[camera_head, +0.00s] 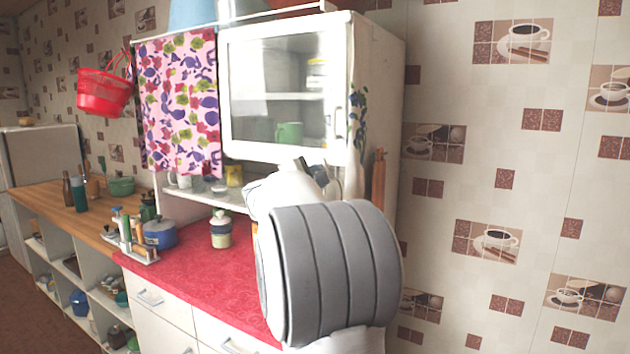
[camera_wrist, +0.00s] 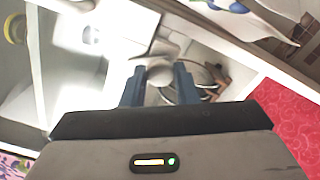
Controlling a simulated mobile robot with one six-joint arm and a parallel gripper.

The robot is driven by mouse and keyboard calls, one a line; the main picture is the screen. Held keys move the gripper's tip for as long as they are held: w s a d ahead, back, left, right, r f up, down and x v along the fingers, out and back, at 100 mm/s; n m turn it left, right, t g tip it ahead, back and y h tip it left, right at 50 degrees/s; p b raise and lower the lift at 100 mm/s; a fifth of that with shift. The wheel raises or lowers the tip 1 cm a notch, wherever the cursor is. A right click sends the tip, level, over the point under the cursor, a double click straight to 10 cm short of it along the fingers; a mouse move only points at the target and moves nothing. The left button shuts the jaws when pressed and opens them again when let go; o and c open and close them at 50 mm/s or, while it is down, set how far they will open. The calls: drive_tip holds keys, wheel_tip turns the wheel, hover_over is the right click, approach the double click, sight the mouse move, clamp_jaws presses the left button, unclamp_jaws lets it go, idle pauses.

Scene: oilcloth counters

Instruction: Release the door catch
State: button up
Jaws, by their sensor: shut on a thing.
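The wall cabinet's glazed door (camera_head: 285,153) has a white frame and looks shut in the head view. In the wrist view, my gripper (camera_wrist: 160,77) has its two dark blue fingers on either side of a small pale rounded piece (camera_wrist: 161,74), which looks like the door catch. The fingers are shut on it. In the head view my thick grey and white arm stands before the cabinet's lower right, and the catch is hidden there. Whether the catch has turned cannot be seen.
Patterned curtain (camera_head: 180,105) hangs left of the door. Cups stand on the open shelf (camera_head: 205,197). A leafy decoration (camera_head: 358,110) is on the cabinet's right edge.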

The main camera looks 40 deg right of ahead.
drive_tip(key=shift+s+d+r+n+p, duration=0.1)
drive_tip(key=shift+n+p, duration=0.85)
drive_tip(key=shift+n, duration=2.1)
drive_tip(key=shift+d+r+n+p, duration=0.1)
drive_tip(key=shift+n+p, duration=0.8)
drive_tip(key=shift+n, duration=2.15)
drive_tip(key=shift+f, duration=0.1)
drive_tip(key=o, duration=0.6)
drive_tip(key=shift+o, duration=0.9)
drive_tip(key=shift+d+f, duration=0.1)
drive_tip(key=shift+d, duration=0.05)
drive_tip(key=shift+o, duration=1)
drive_tip(key=b+v, duration=0.1)
drive_tip(key=v, duration=0.7)
drive_tip(key=shift+b, duration=0.35)
